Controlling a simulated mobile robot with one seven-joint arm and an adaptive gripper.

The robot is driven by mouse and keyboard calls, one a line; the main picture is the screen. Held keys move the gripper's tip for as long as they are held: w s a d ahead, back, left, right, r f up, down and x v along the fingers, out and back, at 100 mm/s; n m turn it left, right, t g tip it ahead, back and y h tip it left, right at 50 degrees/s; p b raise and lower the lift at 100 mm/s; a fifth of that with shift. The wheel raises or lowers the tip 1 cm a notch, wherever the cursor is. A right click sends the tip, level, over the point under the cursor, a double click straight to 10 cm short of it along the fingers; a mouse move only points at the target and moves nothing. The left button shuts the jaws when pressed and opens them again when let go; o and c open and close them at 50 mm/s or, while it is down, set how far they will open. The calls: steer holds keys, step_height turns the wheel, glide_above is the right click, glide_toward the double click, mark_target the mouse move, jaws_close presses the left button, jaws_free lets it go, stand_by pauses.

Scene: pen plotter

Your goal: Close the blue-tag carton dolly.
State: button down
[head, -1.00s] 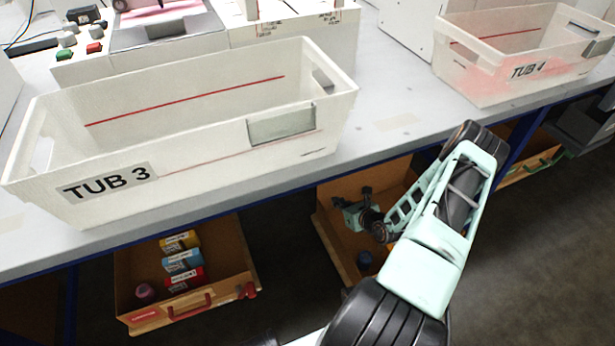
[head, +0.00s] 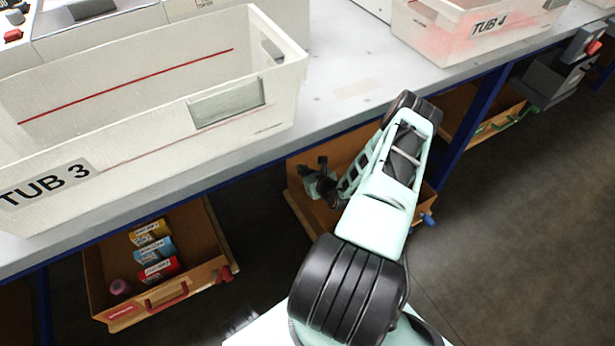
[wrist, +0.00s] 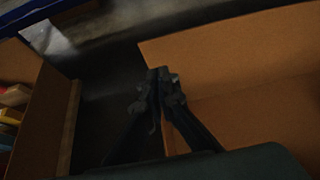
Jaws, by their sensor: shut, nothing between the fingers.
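The middle carton dolly (head: 300,205) stands under the bench, pulled partly out. A blue piece (head: 428,219) at its front right corner suggests it is the blue-tag one. My arm hides most of its front and inside. My gripper (head: 316,180) is over the carton's left part, in front of the bench edge. In the wrist view the fingertips (wrist: 161,78) are together and empty, beside the near corner of an open carton (wrist: 235,60). Whether they touch the carton I cannot tell.
A red-handled carton (head: 97,270) with several small boxes stands out at left. A green-handled carton (head: 490,128) is at right, beyond a blue bench leg (head: 468,125). TUB 3 (head: 150,140) and TUB 4 (head: 460,40) sit on the bench. Floor at right (head: 530,230) is clear.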

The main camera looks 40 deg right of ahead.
mark_target(291, 160)
steer(key=w, duration=0.2)
steer(key=w+b, duration=0.1)
steer(key=w, duration=0.1)
steer(key=shift+w+d+f, duration=0.1)
steer(key=shift+d+f, duration=0.1)
steer(key=shift+f, duration=0.2)
steer(key=shift+w+r, duration=0.1)
steer(key=shift+w, duration=0.4)
steer(key=shift+w+b, duration=0.1)
steer(key=shift+b, duration=0.2)
